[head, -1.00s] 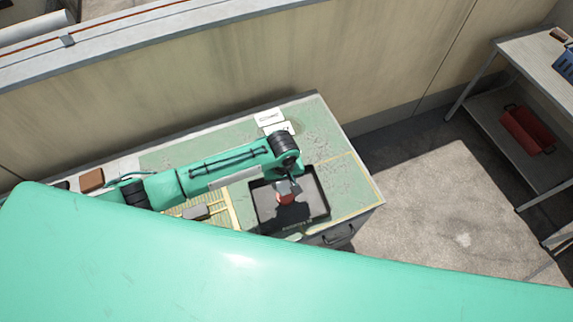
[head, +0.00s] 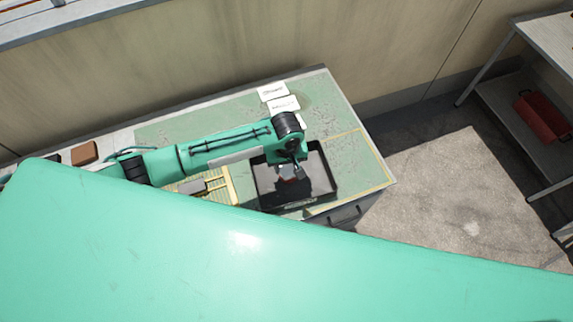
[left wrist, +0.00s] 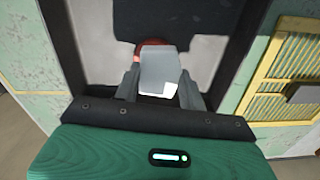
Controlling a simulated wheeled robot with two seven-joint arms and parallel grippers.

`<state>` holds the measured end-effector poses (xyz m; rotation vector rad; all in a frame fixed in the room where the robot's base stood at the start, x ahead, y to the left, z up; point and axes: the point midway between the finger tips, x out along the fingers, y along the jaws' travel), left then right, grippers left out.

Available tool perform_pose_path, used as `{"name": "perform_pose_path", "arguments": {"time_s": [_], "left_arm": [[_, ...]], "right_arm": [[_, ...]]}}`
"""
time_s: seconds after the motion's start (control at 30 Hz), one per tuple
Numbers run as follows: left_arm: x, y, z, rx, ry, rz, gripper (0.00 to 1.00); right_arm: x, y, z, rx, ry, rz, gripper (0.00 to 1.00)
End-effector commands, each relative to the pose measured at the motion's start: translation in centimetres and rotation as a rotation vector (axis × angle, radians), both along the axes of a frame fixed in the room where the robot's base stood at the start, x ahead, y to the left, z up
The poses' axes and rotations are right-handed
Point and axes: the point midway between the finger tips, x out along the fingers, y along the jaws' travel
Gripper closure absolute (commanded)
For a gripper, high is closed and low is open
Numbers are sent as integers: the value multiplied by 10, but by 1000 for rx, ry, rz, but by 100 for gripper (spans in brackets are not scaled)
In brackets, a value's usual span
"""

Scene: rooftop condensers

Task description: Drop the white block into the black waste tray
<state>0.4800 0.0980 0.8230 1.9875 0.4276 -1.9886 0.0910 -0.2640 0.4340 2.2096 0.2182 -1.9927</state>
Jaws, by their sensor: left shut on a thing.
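My left gripper (left wrist: 160,92) is shut on the white block (left wrist: 160,70), which sits between its two fingers. In the head view the left gripper (head: 289,172) hangs over the black waste tray (head: 263,203), inside its outline. The tray's dark wall (left wrist: 62,40) and lighter grey floor show beyond the block in the left wrist view. The exact height of the block above the tray floor is hard to tell. A small red thing (left wrist: 152,43) shows partly behind the block. My right gripper is not in view.
The tray stands near the front right of a green worktop (head: 350,150). Beside it is a yellow slatted panel (left wrist: 290,80) with a grey piece on it. White labelled cards (head: 283,104) and a brown block (head: 84,152) lie farther back. A shelf with a red crate (head: 541,117) stands right.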

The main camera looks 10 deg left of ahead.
Motion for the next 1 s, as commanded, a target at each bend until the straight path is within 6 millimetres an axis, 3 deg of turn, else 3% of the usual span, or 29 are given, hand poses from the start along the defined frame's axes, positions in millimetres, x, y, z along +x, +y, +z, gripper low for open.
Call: {"name": "perform_pose_path", "arguments": {"time_s": [0.23, 0.27, 0.37, 0.77, 1.0], "left_arm": [[0, 0, 0, 0, 0, 0, 79], [0, 0, 0, 0, 0, 0, 53], [0, 0, 0, 0, 0, 0, 34], [0, -1, 7, -1, -2, -1, 34], [1, -1, 53, -3, -5, 0, 34]], "right_arm": [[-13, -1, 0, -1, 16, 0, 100], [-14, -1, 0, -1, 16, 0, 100], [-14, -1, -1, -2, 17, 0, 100], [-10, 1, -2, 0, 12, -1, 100], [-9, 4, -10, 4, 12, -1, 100]]}}
